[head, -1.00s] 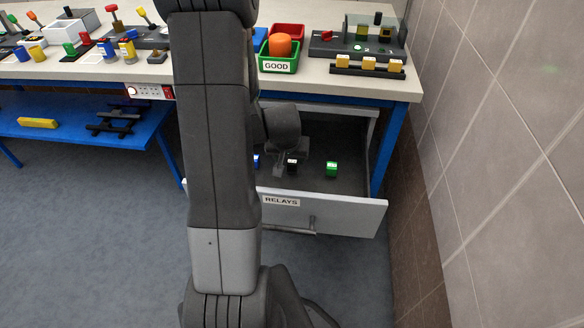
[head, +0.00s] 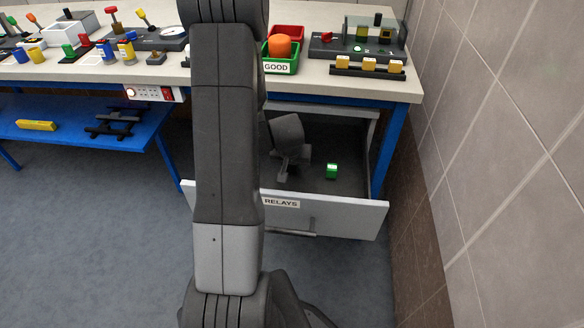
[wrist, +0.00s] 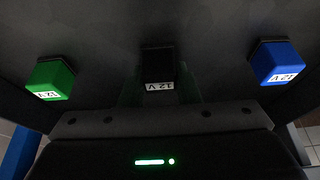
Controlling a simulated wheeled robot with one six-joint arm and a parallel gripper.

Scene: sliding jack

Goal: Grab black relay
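The black relay (wrist: 158,66), with a white 12 V label, stands in the open drawer at the middle of the wrist view. My gripper (wrist: 160,92) is right at it, with dark, dim fingers apart on either side of the relay. I see no clear contact between fingers and relay. In the head view my gripper (head: 287,168) reaches down into the drawer, and the black relay is hidden there behind my gripper and arm.
A green relay (head: 332,171) and a blue relay (wrist: 275,62) stand on either side of the black one. The drawer's RELAYS front (head: 335,216) and side walls surround my gripper. The bench (head: 310,92) with a green GOOD bin (head: 279,65) is above.

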